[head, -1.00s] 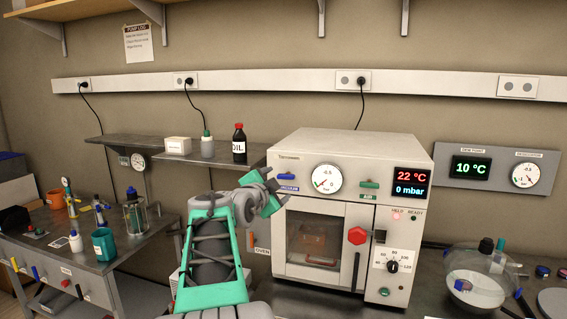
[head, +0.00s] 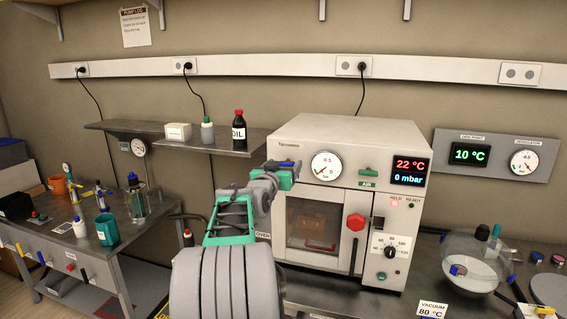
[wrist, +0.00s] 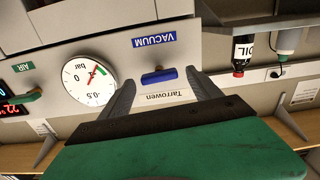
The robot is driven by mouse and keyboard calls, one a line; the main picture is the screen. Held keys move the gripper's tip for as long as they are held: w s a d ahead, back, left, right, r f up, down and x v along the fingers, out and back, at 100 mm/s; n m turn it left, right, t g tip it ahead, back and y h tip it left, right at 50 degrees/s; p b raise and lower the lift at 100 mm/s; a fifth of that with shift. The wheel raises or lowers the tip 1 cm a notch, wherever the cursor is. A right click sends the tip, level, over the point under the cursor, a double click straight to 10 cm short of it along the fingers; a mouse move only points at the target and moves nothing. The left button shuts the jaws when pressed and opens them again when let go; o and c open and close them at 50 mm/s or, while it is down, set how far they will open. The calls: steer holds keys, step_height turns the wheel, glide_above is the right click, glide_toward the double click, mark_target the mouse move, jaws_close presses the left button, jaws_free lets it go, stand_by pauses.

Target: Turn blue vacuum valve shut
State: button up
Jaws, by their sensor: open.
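The blue vacuum valve (wrist: 160,75) is a short bar handle on the front of the oven (head: 350,135). In the wrist view the handle lies crosswise, beside the upside-down VACUUM label (wrist: 154,41). My gripper (wrist: 160,80) is open, with one grey finger on each side of the handle. Both fingers look apart from it; how deep they reach is hard to tell. In the head view my gripper (head: 284,176) is at the oven's upper left front and hides most of the valve.
A round pressure gauge (head: 326,166) sits just right of the valve, then the green air valve (head: 368,172). A red knob (head: 355,222) is on the door below. A shelf with an oil bottle (head: 239,127) is left of the oven. Glassware (head: 478,262) stands at the right.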

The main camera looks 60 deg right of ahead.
steer(key=shift+c, duration=0.4)
steer(key=c, duration=1.3)
steer(key=shift+f+b, duration=0.25)
steer(key=shift+b, duration=0.5)
steer(key=shift+m+b, duration=0.3)
steer(key=shift+b, duration=0.3)
steer(key=shift+r, duration=0.25)
steer(key=o, duration=1.4)
